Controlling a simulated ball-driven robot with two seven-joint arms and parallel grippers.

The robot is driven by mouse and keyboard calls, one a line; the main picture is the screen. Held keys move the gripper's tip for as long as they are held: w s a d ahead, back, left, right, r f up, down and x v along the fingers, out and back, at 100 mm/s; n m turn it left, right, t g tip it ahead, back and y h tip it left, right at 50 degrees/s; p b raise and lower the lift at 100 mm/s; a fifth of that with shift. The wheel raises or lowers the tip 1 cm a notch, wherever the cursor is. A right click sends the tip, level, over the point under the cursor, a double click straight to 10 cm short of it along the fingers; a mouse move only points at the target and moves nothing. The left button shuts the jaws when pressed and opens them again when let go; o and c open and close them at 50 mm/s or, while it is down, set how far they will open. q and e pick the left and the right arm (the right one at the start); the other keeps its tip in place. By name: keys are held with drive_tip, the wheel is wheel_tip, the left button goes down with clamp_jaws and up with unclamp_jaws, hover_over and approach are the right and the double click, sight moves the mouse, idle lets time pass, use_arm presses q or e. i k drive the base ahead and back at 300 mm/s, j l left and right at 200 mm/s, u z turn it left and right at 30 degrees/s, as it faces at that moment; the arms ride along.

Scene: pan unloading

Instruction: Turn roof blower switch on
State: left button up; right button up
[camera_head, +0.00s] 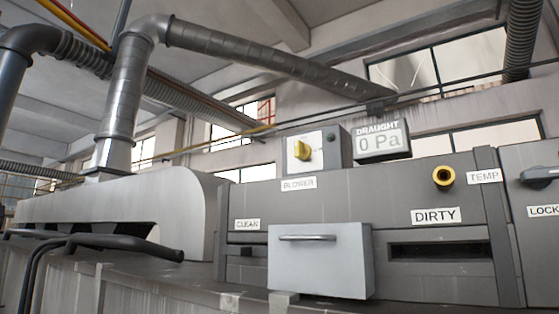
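The box stands on top of the grey machine housing, above a label (299,183) reading BLOWER. The knob's exact setting is too small to tell. Right of it, a draught display (381,142) reads 0 Pa. Neither of my grippers shows in the head view.
Below the switch a light grey drawer front (320,265) with a bar handle juts out. A dark slot (441,250) sits under the DIRTY label (435,216). A yellow-ringed knob (443,178) is beside TEMP. Black hoses (110,243) lie at left.

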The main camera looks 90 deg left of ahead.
sight(302, 151)
drive_tip(key=u, duration=2.5)
